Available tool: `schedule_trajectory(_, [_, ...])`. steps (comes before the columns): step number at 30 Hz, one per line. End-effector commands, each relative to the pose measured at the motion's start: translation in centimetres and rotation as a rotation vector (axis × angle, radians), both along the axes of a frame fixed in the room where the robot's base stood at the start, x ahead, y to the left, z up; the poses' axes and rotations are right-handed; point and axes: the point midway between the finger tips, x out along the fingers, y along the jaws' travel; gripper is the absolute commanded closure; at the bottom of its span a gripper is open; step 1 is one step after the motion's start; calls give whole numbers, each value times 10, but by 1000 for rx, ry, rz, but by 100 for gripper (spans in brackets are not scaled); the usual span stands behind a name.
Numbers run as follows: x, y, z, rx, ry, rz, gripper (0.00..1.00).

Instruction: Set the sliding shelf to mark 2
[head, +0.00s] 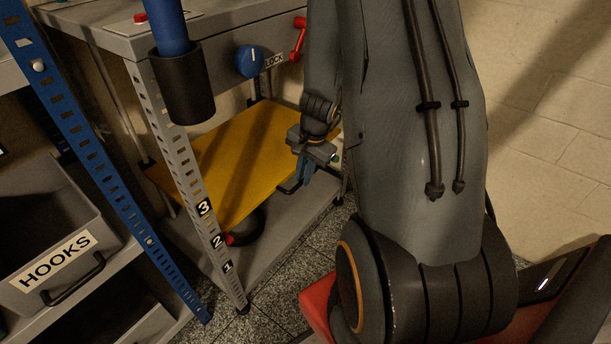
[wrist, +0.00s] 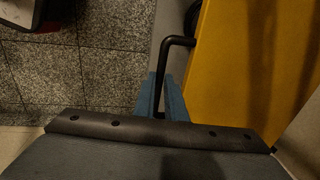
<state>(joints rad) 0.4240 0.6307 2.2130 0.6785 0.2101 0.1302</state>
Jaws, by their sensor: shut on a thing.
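The sliding shelf (head: 225,150) is a yellow panel inside a grey frame; it also shows in the wrist view (wrist: 250,60). Number plates 3 (head: 204,207), 2 (head: 217,241) and 1 (head: 227,267) run down the front post. A small red pointer (head: 230,240) shows just right of plate 2, level with it. My gripper (head: 303,172) is at the shelf's right edge. Its blue fingers (wrist: 163,97) are shut on the black bar handle (wrist: 178,41) beside the shelf. My arm hides part of the shelf's right side.
A blue knob (head: 249,61) beside a partly hidden LOCK label and a red lever (head: 298,38) are on the frame above. A lower grey shelf (head: 275,240) lies beneath the yellow one.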

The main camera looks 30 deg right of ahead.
Motion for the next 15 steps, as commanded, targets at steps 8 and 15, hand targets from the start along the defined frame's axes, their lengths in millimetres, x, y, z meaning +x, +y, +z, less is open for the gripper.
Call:
schedule_trajectory(8, [-1, -1, 32, -1, 0, 0, 100])
schedule_trajectory(15, [0, -1, 41, -1, 0, -1, 100])
